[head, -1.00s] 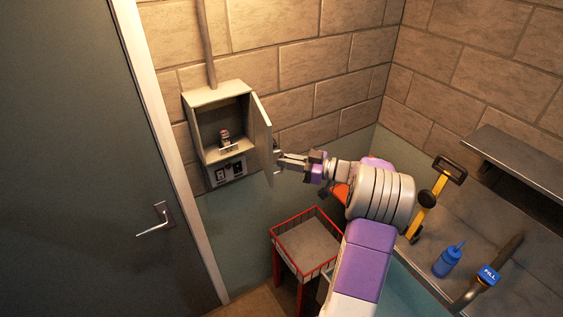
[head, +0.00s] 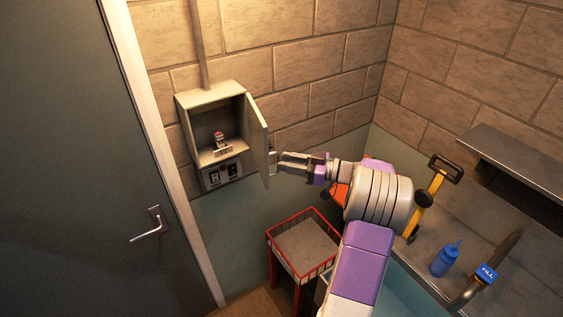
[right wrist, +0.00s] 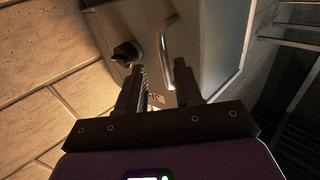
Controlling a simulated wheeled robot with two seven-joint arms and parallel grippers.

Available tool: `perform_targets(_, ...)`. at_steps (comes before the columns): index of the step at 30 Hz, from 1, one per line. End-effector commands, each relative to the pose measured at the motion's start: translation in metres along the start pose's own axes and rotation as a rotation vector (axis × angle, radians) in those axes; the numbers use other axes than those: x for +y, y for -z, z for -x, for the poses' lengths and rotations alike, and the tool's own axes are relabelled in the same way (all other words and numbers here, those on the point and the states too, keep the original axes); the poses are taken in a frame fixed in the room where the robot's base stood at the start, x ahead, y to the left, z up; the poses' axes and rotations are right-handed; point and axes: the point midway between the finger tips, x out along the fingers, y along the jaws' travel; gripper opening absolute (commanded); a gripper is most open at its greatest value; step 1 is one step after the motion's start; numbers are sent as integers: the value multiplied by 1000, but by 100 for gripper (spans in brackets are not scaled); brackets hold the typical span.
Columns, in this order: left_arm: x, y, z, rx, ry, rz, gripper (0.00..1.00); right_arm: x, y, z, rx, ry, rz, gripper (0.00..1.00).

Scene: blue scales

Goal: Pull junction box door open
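The grey junction box (head: 208,100) is on the brick wall, its front open. Its door (head: 258,142) is swung out on the right side, well away from the box front. In the right wrist view the door's outer face (right wrist: 212,40) shows a curved metal handle (right wrist: 166,48) and a black knob (right wrist: 126,53). My right gripper (head: 281,163) is just right of the door, fingers apart near the handle (head: 272,155). In the right wrist view the handle's lower end shows between the spread fingers; I cannot tell whether it touches them. My left gripper is not in view.
A red-rimmed cart (head: 304,246) stands below my right arm. A sink counter with a blue bottle (head: 445,258) and a yellow-handled tool (head: 436,188) is at right. A grey room door (head: 60,150) is at left. Wall space between box and corner is clear.

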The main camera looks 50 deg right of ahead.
Motion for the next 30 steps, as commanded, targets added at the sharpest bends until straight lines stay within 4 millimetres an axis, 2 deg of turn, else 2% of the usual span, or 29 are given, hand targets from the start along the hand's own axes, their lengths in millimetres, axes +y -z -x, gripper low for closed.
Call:
perform_targets(4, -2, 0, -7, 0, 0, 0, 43, 0, -1, 28, -1, -5, 1, 35)
perform_targets(10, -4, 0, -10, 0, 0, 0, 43, 0, 0, 48, 1, -2, 1, 35)
perform_targets(30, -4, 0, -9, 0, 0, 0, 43, -1, 1, 50, 2, -1, 1, 35)
